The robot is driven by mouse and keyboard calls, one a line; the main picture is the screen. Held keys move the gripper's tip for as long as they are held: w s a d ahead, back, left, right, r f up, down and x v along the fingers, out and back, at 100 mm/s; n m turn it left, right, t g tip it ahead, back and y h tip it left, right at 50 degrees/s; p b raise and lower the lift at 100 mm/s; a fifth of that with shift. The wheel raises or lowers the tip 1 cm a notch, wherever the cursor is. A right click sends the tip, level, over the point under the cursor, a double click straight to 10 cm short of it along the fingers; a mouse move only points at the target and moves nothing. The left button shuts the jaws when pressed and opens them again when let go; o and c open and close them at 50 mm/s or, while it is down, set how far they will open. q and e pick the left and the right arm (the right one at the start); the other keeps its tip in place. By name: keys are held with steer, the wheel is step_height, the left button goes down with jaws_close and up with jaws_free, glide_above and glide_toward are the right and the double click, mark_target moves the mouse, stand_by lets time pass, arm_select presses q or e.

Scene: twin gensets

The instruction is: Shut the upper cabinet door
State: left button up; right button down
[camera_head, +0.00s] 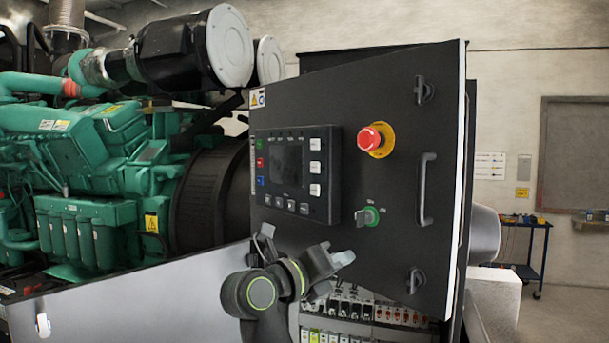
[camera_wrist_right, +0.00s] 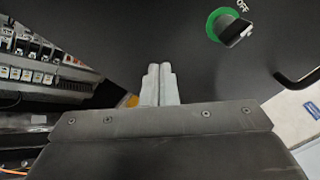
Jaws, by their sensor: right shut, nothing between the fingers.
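The upper cabinet door (camera_head: 385,100) is a dark panel standing ajar, angled out from the cabinet (camera_head: 468,130), with its pale edge at the right. It carries a screen unit (camera_head: 291,162), a red emergency stop (camera_head: 371,139), a green-ringed key switch (camera_head: 368,216) and a bar handle (camera_head: 427,190). My right gripper (camera_head: 342,259) is shut and empty, in front of the door's lower part. In the right wrist view, its fingertips (camera_wrist_right: 159,72) are together against the dark door face (camera_wrist_right: 150,30); contact cannot be told. My left gripper is out of view.
Rows of breakers (camera_head: 350,308) show below the door, also in the right wrist view (camera_wrist_right: 30,60). A grey panel (camera_head: 140,295) spans the lower left. The green engine (camera_head: 90,215) stands behind it. A blue cart (camera_head: 525,250) stands far right.

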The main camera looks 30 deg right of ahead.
steer(key=shift+w+d+p, duration=0.2)
steer(key=shift+d, duration=0.35)
steer(key=shift+w+d+p, duration=0.15)
steer(key=shift+w+d, duration=0.05)
steer(key=shift+d, duration=0.3)
steer(key=s+a+b, duration=0.1)
steer(key=a, duration=0.8)
steer(key=shift+s, duration=0.3)
steer(key=shift+d, duration=0.1)
steer(key=shift+f, duration=0.1)
